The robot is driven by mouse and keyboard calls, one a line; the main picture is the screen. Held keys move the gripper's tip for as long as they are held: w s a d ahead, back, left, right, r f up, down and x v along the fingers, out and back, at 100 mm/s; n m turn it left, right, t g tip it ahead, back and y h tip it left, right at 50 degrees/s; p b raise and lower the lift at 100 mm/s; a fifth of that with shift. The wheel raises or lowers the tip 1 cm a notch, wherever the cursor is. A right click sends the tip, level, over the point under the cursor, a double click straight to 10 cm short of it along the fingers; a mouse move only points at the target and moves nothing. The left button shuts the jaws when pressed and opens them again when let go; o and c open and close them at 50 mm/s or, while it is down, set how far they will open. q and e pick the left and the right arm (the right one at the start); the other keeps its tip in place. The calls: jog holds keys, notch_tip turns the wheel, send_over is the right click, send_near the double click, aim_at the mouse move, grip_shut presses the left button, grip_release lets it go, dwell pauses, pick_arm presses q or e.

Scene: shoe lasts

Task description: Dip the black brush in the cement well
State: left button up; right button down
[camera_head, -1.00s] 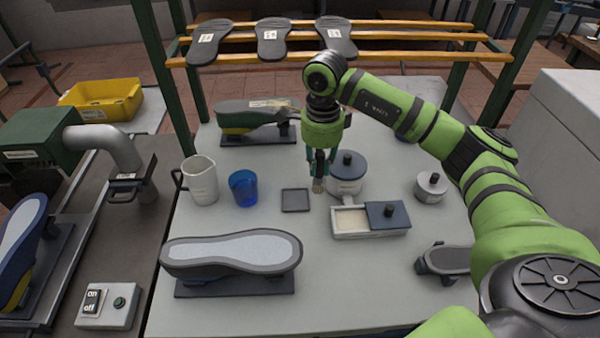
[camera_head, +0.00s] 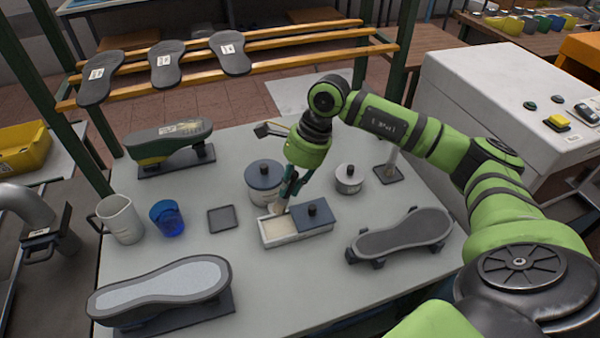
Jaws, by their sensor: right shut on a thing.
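My right gripper (camera_head: 288,186) points down over the cement well and is shut on the brush. The brush's pale bristle tip (camera_head: 278,207) is at the back edge of the well's open part; I cannot tell whether it touches the cement. The handle is mostly hidden by the gripper, so its colour is hard to tell. The cement well (camera_head: 283,240) is a pale rectangular tray with cream cement showing on the left. A dark lid with a knob (camera_head: 318,218) covers its right part. My left gripper is not in view.
A round dark-lidded pot (camera_head: 262,182) stands just behind the well, and a smaller tin (camera_head: 349,180) to the right. A dark square pad (camera_head: 221,219), blue cup (camera_head: 167,219) and white jug (camera_head: 120,221) lie left.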

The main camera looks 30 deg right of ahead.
aim_at(288, 200)
jog(key=shift+b+x, duration=0.35)
jog(key=shift+x, duration=0.45)
notch_tip(288, 200, down, 3)
jog(key=shift+f+b, duration=0.2)
jog(key=shift+b, duration=0.6)
jog(key=shift+w+a+f, duration=0.1)
jog(key=shift+f, duration=0.45)
pick_arm(q)
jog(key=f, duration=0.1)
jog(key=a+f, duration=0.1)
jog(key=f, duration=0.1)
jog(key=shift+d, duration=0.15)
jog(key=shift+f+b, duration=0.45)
jog(key=shift+b, duration=0.25)
pick_arm(e)
jog(key=shift+f, duration=0.45)
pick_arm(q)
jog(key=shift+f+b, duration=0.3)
pick_arm(e)
jog(key=shift+f, duration=0.15)
